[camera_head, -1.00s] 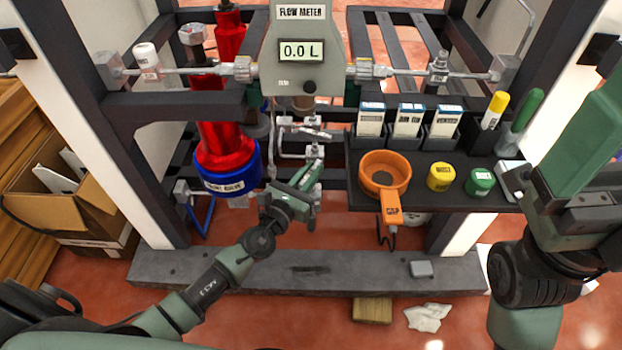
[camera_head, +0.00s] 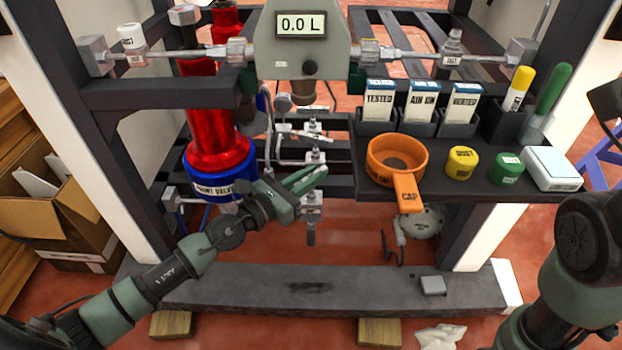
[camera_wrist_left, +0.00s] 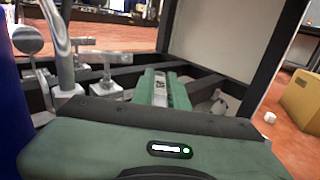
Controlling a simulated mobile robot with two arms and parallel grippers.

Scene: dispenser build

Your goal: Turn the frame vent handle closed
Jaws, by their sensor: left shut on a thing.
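My left gripper (camera_head: 310,183) is at the pipework under the flow meter, beside the lowest small metal valve (camera_head: 312,205). It is shut on a thin pale piece, which I take to be the frame vent handle (camera_wrist_left: 160,90); the piece shows between the green fingers in the left wrist view. The fingers hide most of it in the head view, so its angle is unclear. More metal levers (camera_wrist_left: 105,60) stand left of the fingers in the left wrist view. Of my right arm, only links show at the lower right; its gripper is out of view.
A red cylinder with a blue collar (camera_head: 220,158) stands left of my left gripper. A dark shelf (camera_head: 460,186) to the right holds an orange cap ring (camera_head: 397,155), yellow and green caps, and boxes. A grey beam (camera_head: 330,289) crosses below. The flow meter (camera_head: 303,45) reads 0.0 L.

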